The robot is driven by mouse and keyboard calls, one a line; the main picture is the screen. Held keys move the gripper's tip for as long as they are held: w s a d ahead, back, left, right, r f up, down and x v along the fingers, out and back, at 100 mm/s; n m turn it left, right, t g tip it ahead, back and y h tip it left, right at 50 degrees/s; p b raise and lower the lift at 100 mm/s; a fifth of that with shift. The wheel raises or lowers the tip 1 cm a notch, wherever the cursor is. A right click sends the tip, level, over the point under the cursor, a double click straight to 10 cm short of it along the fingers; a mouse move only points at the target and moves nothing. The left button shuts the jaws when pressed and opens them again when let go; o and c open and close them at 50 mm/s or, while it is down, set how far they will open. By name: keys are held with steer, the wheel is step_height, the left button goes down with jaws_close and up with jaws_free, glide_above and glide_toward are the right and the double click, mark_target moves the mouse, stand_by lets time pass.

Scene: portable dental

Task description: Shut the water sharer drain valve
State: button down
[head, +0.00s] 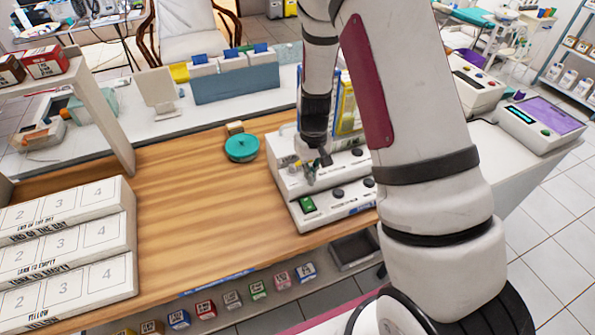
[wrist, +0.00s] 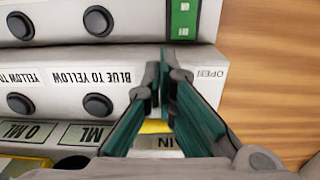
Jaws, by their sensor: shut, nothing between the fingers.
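The water sharer (head: 295,182) is a white stepped unit with black round knobs and a green switch, at the right end of the wooden counter. It also fills the left of the wrist view (wrist: 130,60). My gripper (head: 318,170) is over it, pointing down. In the wrist view its teal fingers (wrist: 162,68) are together and empty, beside a small OPEN label (wrist: 210,73) and the BLUE TO YELLOW label. No drain valve handle shows clearly; the fingers cover the spot beside the OPEN label. I cannot tell whether they touch anything.
A teal round lidded dish (head: 241,148) stands on the counter left of the unit. The middle of the wooden counter (head: 190,210) is bare. My arm hides the unit's right side.

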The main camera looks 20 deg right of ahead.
steer(key=shift+s, duration=0.25)
step_height(320, 180, up, 8)
steer(key=p, duration=0.2)
steer(key=shift+p, duration=0.4)
stand_by(0.6)
steer(key=s+a+r+t, duration=0.15)
steer(key=s+r, duration=0.25)
steer(key=r, duration=0.6)
steer(key=s+a+r+t, duration=0.1)
steer(key=s+a+r, duration=0.2)
steer(key=r, duration=0.6)
steer(key=s+r+t, duration=0.1)
steer(key=s+r, duration=0.4)
steer(key=s, duration=0.3)
steer(key=s+a+r+t, duration=0.1)
steer(key=s+r+t, duration=0.1)
steer(key=s+r, duration=0.3)
steer(key=s, duration=0.4)
steer(key=shift+s+a, duration=0.25)
steer(key=shift+a, duration=0.05)
steer(key=shift+r, duration=0.15)
